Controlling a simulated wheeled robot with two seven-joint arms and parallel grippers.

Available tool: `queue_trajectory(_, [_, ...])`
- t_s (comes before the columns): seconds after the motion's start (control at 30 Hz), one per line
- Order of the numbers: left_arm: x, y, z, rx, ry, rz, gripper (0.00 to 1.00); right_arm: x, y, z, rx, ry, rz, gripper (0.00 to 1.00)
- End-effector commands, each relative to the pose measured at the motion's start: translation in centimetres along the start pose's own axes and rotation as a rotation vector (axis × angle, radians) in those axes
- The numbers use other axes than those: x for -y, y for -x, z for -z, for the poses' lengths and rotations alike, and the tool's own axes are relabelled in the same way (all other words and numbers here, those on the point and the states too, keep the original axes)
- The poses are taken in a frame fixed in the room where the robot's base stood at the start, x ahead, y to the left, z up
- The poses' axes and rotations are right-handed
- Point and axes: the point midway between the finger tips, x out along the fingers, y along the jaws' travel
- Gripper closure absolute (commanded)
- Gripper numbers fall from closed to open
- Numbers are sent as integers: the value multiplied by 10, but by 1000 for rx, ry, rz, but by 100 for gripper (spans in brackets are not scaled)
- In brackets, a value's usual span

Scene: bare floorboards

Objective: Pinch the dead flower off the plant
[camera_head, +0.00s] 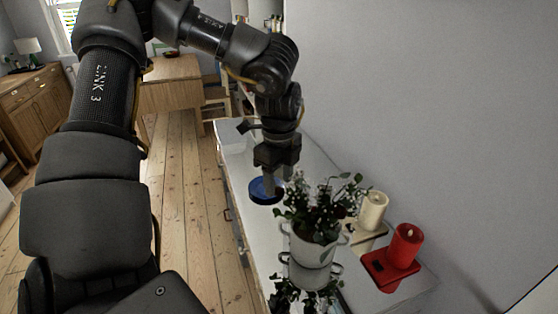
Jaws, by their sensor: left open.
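The potted plant (318,208) has dark green leaves and small pale flowers. It stands upright in a white pot (311,250) with side handles on the white cabinet top. I cannot tell which flower is the dead one. My left gripper (280,186) points down just behind and to the left of the plant's top, with its fingers apart. I see nothing between the fingers. They are close to the leaves, and I cannot tell whether they touch. My right gripper is not in view.
A blue round object (263,192) lies beside the gripper. A cream candle (373,210) and a red candle (404,246) on a red holder (388,270) stand right of the plant. The wall (430,110) borders the glossy white cabinet top (247,222). Floorboards (182,200) lie open on the left.

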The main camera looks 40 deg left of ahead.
Motion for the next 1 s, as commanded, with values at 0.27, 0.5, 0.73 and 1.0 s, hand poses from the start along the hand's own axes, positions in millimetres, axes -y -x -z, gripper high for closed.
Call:
queue_trajectory(0.27, [0, -16, 0, 0, 1, 0, 50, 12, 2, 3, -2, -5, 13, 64])
queue_trajectory(0.5, [0, -16, 0, 0, 0, 1, 52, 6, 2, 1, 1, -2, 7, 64])
queue_trajectory(0.73, [0, -16, 0, 0, 0, 1, 82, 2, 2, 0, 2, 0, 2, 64])
queue_trajectory(1.0, [0, -16, 0, 0, 0, 1, 100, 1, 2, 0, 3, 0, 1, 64])
